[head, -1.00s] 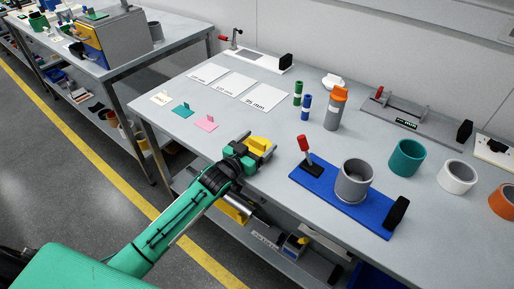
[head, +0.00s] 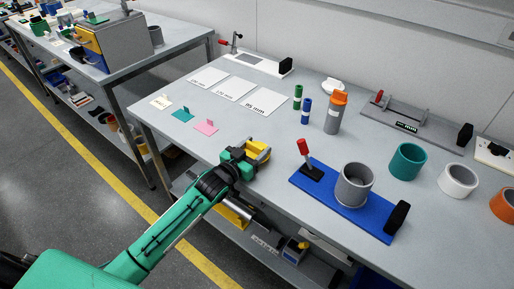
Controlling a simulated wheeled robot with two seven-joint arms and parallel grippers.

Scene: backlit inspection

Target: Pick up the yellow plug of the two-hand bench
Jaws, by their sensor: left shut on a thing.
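My left gripper (head: 258,153) reaches in over the front edge of the grey workbench (head: 228,125). It is shut on the yellow plug (head: 257,146). The fingers hide part of the plug, so only some of its yellow surface shows between them. I cannot tell whether the plug still touches the bench top. My right gripper is not in view.
A blue fixture (head: 328,200) with a red-handled clamp (head: 303,148) and grey ring (head: 354,184) lies to the right. Behind stand an orange-topped grey bottle (head: 334,118) and green and blue cylinders. The bench between is clear.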

